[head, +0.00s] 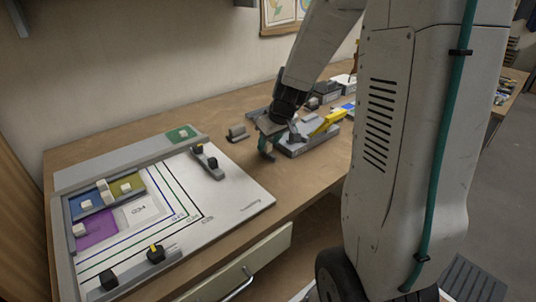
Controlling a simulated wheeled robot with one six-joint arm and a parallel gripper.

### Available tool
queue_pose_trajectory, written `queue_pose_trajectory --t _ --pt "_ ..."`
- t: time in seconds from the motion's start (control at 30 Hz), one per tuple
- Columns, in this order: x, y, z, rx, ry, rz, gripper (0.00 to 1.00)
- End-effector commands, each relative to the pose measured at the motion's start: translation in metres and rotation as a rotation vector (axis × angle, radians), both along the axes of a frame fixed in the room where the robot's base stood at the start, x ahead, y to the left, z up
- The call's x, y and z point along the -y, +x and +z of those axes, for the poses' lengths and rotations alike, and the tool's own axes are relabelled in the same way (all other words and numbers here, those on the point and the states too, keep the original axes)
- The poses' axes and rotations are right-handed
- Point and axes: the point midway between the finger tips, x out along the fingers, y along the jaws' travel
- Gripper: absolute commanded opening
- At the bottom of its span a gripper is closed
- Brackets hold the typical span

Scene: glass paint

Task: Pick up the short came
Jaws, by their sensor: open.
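My gripper (279,142) is over the bench, right of the white board, with its jaws open. It is close to the left end of a low grey stand (310,143) that carries a yellow-handled tool (328,123). I cannot tell whether its fingertips touch anything. No piece is clearly recognisable as the short came. A grey strip (108,208) lies along the front edge of the blue and olive glass on the board. The area behind and under my gripper is partly hidden by my arm.
The white board (236,200) has coloured outlines, grey fences and purple (96,230), olive (128,190) and green (182,133) pieces. Dark blocks (155,253) sit at its edges. A small grey holder (237,132) stands left of my gripper. Bare bench (300,180) lies in front.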

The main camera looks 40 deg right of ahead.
Motion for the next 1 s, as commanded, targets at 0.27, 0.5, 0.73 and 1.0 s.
queue_pose_trajectory --t 0.27,0.5,0.73,1.0 --pt "-0.001 0.01 -0.023 -0.001 0.0 0.0 0.45" --pt "-0.001 0.01 -0.023 0.0 0.0 0.0 0.29" --pt "-0.001 0.01 -0.022 0.0 0.0 0.0 0.0" --pt "-0.001 0.01 -0.02 0.0 0.0 0.001 0.0"
